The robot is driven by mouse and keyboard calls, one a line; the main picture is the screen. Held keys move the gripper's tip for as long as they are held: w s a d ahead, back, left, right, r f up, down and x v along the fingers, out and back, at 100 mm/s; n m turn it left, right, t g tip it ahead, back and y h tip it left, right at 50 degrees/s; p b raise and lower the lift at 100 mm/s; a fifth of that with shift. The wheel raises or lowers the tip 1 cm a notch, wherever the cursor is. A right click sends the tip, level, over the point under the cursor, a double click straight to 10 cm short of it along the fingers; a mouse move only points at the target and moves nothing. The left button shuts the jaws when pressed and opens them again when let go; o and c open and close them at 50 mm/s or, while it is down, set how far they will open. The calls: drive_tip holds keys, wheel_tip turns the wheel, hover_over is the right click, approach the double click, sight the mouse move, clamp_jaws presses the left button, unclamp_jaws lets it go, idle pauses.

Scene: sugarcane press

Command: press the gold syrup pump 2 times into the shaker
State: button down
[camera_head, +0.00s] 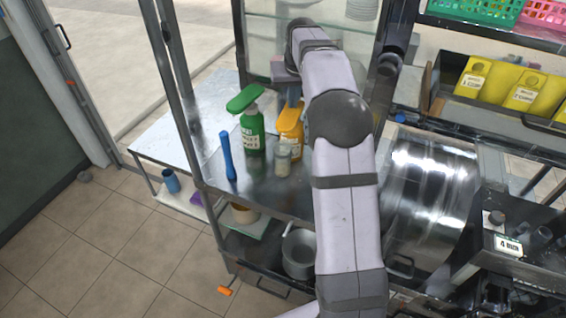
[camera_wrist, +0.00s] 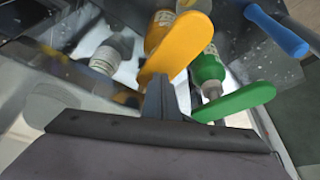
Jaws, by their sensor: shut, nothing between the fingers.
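The gold syrup pump bottle (camera_head: 290,124) stands on the dark metal shelf, right of a green pump bottle (camera_head: 252,135). Its flat gold pump head (camera_wrist: 180,42) shows large in the wrist view; in the head view it is mostly hidden by my gripper. My gripper (camera_head: 291,98) is shut and empty, pointing down over the gold pump. In the wrist view its fingertips (camera_wrist: 158,82) overlap the near end of the pump head; I cannot tell if they touch. The shaker (camera_head: 283,160), a small pale cup, stands in front of the gold bottle; it also shows in the wrist view (camera_wrist: 105,56).
The green pump head (camera_wrist: 235,101) is close beside my fingers in the wrist view. A blue stick-like tool (camera_head: 227,156) stands left of the green bottle. A large steel drum (camera_head: 430,195) is right of my arm. Yellow bins (camera_head: 485,78) sit at upper right.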

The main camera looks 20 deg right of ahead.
drive_tip(key=shift+s, duration=0.1)
drive_tip(key=shift+r+p, duration=1.75)
drive_tip(key=shift+p, duration=0.2)
wheel_tip(320, 180, up, 6)
drive_tip(key=p, duration=0.6)
